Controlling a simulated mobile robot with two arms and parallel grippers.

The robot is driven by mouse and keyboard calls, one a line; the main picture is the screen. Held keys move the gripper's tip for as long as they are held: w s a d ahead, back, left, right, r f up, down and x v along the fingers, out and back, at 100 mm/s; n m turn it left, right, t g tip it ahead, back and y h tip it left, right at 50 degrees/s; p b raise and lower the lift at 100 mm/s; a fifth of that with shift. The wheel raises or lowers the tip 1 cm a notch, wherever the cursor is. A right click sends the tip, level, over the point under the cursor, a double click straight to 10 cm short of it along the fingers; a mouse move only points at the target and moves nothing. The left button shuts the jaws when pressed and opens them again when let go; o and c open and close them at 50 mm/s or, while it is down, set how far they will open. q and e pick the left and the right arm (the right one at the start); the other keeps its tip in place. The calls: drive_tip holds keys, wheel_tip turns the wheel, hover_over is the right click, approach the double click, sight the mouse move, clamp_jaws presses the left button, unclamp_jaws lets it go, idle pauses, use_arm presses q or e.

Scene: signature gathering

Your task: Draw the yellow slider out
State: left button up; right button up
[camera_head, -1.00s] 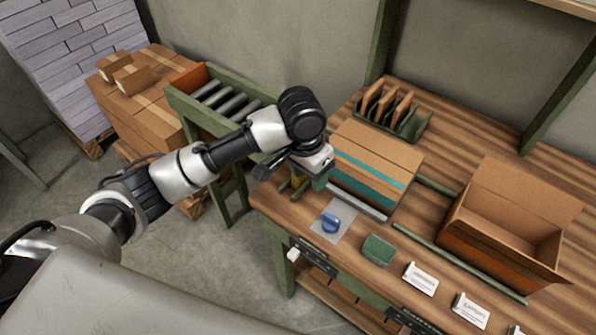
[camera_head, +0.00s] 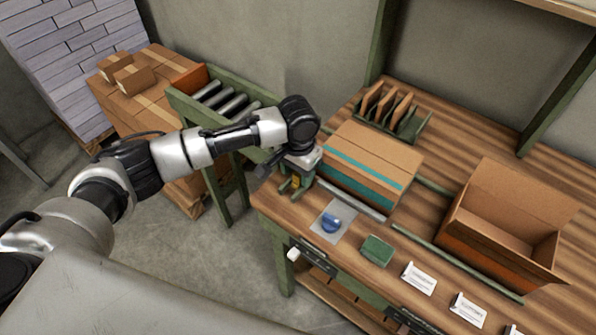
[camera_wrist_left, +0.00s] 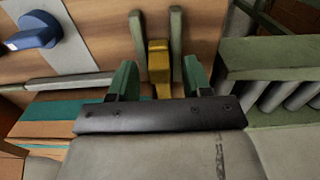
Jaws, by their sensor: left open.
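The yellow slider (camera_wrist_left: 159,68) stands between two grey-green guide posts (camera_wrist_left: 176,45) on the wooden bench (camera_head: 275,205). In the head view only a small yellow patch of it (camera_head: 296,181) shows beside my gripper at the bench's left end. My left gripper (camera_wrist_left: 160,80) is open, with its green fingers on either side of the slider in the wrist view. The fingers look apart from the slider, and I cannot tell whether they touch it. The left gripper (camera_head: 294,185) hides most of the slider in the head view. My right gripper is not in view.
A closed carton with teal tape (camera_head: 372,160) stands right beside the gripper. A blue knob (camera_head: 331,222) on a grey plate sits in front of it. A roller conveyor (camera_head: 225,100) lies behind left. A green block (camera_head: 377,250) and open carton (camera_head: 510,225) are to the right.

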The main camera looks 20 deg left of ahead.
use_arm(q)
drive_tip(key=shift+f, duration=0.5)
drive_tip(key=shift+c, duration=0.2)
clamp_jaws()
drive_tip(key=shift+s+r+p, duration=0.1)
drive_tip(key=shift+s+p, duration=0.05)
drive_tip(key=shift+p, duration=0.2)
drive_tip(key=s+p, duration=0.1)
drive_tip(key=p, duration=0.1)
drive_tip(key=s+a+p, duration=0.1)
drive_tip(key=s+p, duration=0.1)
drive_tip(key=p, duration=0.1)
drive_tip(key=shift+s+a+r, duration=0.15)
drive_tip(key=shift+s+r, duration=0.05)
drive_tip(key=shift+s, duration=0.1)
drive_tip(key=shift+s+a+f+p, duration=0.15)
drive_tip(key=shift+s+a+p, duration=0.05)
drive_tip(key=shift+s+p, duration=0.35)
drive_tip(key=shift+f, duration=0.2)
